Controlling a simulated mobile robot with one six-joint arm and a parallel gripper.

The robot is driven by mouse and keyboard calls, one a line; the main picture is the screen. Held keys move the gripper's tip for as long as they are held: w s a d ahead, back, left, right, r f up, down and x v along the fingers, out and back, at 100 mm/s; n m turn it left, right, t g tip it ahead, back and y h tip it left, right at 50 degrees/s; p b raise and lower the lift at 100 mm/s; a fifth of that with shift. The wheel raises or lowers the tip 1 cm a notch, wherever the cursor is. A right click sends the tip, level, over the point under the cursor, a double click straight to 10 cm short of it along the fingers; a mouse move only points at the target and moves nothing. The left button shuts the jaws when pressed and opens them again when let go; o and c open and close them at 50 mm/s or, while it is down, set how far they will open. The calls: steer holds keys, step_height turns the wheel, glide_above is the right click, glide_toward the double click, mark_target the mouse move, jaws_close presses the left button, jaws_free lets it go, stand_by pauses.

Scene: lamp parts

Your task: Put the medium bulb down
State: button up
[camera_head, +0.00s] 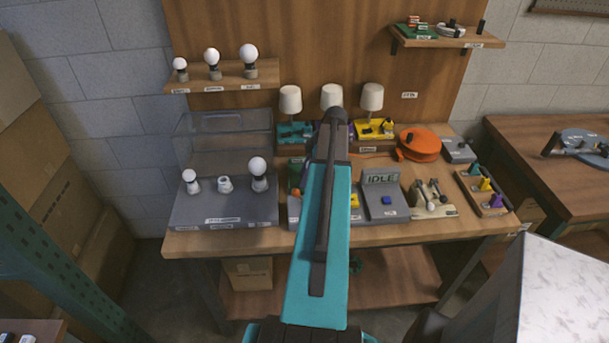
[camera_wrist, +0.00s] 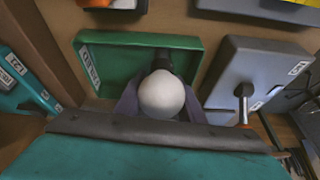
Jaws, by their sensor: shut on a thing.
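A white round bulb (camera_wrist: 162,94) is in my gripper (camera_wrist: 161,106) in the wrist view, seen from its globe end. Its base and the fingers' contact are mostly hidden. Behind it in that view lies a green tray (camera_wrist: 112,68) with a white label; I cannot tell whether the bulb touches it. In the head view my arm hides the gripper and the held bulb. A grey stand (camera_head: 225,215) at the left of the bench has a small bulb (camera_head: 189,176) at left, an empty white socket (camera_head: 225,184) in the middle and a large bulb (camera_head: 258,168) at right.
Three bulbs stand on a wall shelf (camera_head: 222,78). Right of my arm are a grey box with an IDLE sign (camera_head: 381,178), a wooden block with tools (camera_head: 432,208) and an orange reel (camera_head: 420,144). Three lamps with white shades (camera_head: 371,97) stand behind.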

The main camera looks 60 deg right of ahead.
steer(key=shift+f, duration=0.15)
steer(key=o, duration=0.9)
steer(key=shift+b+v, duration=1.95)
steer(key=shift+v, duration=4.1)
steer(key=shift+s, duration=0.1)
